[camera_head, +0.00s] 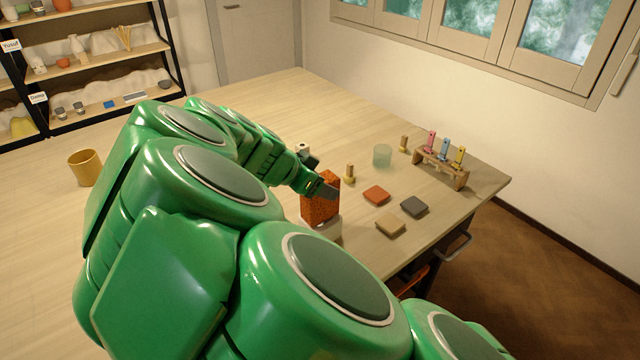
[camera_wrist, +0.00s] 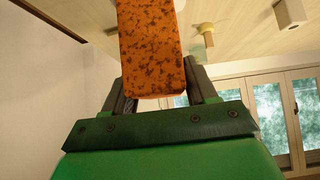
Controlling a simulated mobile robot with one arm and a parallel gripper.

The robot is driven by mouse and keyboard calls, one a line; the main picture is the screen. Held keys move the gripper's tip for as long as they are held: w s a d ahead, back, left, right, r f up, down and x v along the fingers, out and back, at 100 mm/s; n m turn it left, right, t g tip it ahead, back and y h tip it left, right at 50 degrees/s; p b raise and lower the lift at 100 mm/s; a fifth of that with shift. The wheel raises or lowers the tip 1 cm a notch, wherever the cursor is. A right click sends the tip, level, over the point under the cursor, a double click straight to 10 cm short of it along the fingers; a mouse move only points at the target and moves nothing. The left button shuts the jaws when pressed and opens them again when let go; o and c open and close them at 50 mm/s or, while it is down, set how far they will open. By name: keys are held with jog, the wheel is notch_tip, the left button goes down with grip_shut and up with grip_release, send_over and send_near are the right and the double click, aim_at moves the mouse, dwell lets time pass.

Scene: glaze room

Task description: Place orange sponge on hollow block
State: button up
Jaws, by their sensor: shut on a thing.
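The orange sponge (camera_head: 320,208), a tall block with dark speckles, is upright in my gripper (camera_head: 324,189). It also shows in the wrist view (camera_wrist: 150,50), between the two dark fingers of my gripper (camera_wrist: 160,92). A pale, rounded thing (camera_head: 328,231) is directly below the sponge in the head view; I cannot tell whether they touch. A small pale block with a dark opening (camera_head: 303,148) stands behind the gripper, and it shows at the top right of the wrist view (camera_wrist: 290,13). I cannot tell which of these two is the hollow block.
Flat red (camera_head: 376,195), tan (camera_head: 390,225) and dark grey (camera_head: 413,207) tiles lie right of the sponge. Beyond are wooden pegs (camera_head: 350,173), a greenish glass cup (camera_head: 382,156) and a wooden rack (camera_head: 440,170) with coloured tools. A yellow cup (camera_head: 85,168) stands far left.

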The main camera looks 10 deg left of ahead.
jog(key=shift+f, duration=0.1)
jog(key=o, duration=1)
jog(key=shift+a+r, duration=0.1)
jog(key=shift+r, duration=0.15)
jog(key=v, duration=1.1)
jog(key=shift+s+a+r, duration=0.15)
jog(key=shift+s+r, duration=0.1)
